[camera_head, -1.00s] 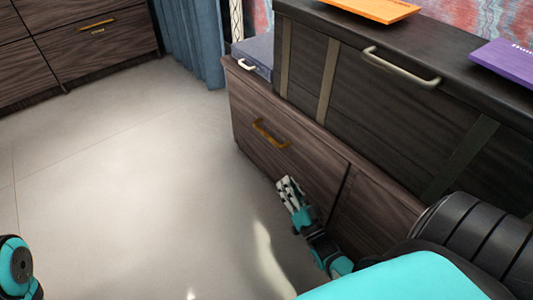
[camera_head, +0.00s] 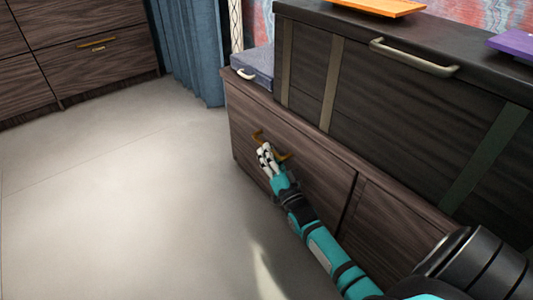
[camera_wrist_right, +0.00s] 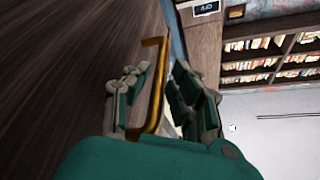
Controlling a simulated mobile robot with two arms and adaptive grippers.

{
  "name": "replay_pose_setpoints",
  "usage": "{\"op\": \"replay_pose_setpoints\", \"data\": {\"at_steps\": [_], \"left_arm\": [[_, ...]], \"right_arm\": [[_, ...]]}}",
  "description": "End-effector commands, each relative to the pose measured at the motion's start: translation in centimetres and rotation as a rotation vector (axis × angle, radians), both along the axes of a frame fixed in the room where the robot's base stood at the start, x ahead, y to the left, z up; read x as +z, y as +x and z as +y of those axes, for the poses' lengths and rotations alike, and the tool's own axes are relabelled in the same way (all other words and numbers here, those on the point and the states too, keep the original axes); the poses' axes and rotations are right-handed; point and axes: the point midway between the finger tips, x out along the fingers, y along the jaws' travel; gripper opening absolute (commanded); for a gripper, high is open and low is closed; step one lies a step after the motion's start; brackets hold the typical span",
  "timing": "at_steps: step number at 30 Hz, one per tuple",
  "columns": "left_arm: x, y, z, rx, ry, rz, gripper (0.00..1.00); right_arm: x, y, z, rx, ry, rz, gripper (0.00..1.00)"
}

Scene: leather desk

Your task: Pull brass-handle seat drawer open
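The seat drawer (camera_head: 313,182) is a dark wood-grain front, low in the bench, and looks closed. Its brass handle (camera_head: 283,156) is partly hidden by my right gripper (camera_head: 265,153), which has its fingertips at the handle. In the right wrist view the brass handle (camera_wrist_right: 157,88) runs between the two fingers of my right gripper (camera_wrist_right: 157,78). The fingers stand apart on either side of it, with a gap visible, so the gripper is open around the handle. I cannot tell whether either finger touches it. My left gripper is not in view.
A dark chest (camera_head: 400,110) with a pale metal handle (camera_head: 412,57) stands on the bench. An orange item (camera_head: 378,6) and a purple item (camera_head: 515,43) lie on top. The floor (camera_head: 130,210) in front is clear.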

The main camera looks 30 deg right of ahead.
Motion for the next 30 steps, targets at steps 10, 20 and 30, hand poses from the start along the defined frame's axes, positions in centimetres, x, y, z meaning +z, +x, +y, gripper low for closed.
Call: {"op": "replay_pose_setpoints", "data": {"at_steps": [10,20,30], "left_arm": [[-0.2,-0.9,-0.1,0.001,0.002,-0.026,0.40],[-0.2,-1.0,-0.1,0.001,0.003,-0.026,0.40],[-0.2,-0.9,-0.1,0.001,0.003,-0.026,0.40]], "right_arm": [[0.7,2.2,-0.3,0.000,0.000,0.001,0.23],[0.7,2.2,-0.3,0.000,0.000,0.001,0.04],[0.7,2.1,-0.3,0.000,0.000,0.001,0.00]]}}
